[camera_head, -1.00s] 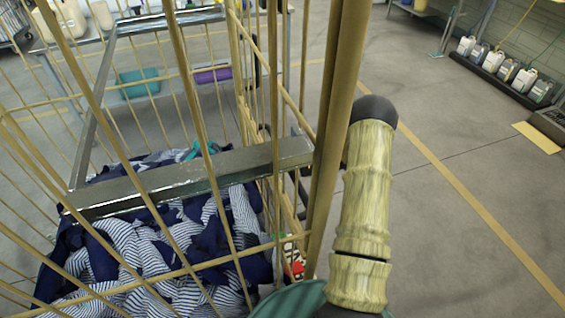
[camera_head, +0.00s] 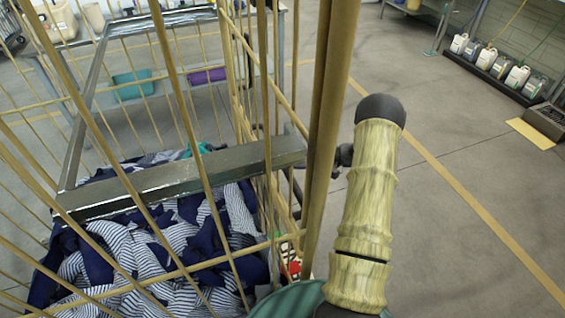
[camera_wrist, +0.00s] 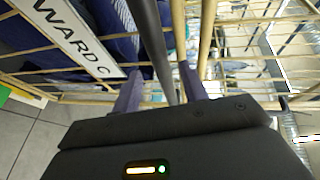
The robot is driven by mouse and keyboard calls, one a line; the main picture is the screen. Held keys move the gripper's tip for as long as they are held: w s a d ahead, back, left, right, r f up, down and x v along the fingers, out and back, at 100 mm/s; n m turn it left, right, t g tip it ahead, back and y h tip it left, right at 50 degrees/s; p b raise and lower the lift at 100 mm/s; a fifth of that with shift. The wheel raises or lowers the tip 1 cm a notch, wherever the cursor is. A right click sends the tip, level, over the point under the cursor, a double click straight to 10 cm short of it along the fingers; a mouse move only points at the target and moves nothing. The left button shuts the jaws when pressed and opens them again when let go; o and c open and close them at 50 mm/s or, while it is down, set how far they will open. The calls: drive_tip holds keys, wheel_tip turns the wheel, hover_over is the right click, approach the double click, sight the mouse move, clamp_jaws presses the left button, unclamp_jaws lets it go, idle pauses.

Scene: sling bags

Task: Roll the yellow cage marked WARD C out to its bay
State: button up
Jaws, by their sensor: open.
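The yellow cage (camera_head: 335,90) fills the left and middle of the head view, with thin yellow bars and a grey bar (camera_head: 175,180) across it. Navy and striped laundry (camera_head: 140,245) lies inside. In the wrist view its white plate (camera_wrist: 75,40) reads WARD C. My gripper (camera_wrist: 160,88) is open, right up at the cage. A dark grey bar (camera_wrist: 157,45) runs between its two fingers, and a yellow post (camera_wrist: 207,45) stands just right of it. I cannot tell whether the fingers touch the bar. The gripper fingers are hidden in the head view.
Several jugs (camera_head: 486,58) stand in a dark tray along the right wall. The floor (camera_head: 460,190) on the right is clear, crossed by a yellow line (camera_head: 440,170).

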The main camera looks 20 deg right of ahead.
drive_tip(key=b+v, duration=0.1)
drive_tip(key=v, duration=1)
drive_tip(key=shift+d, duration=0.25)
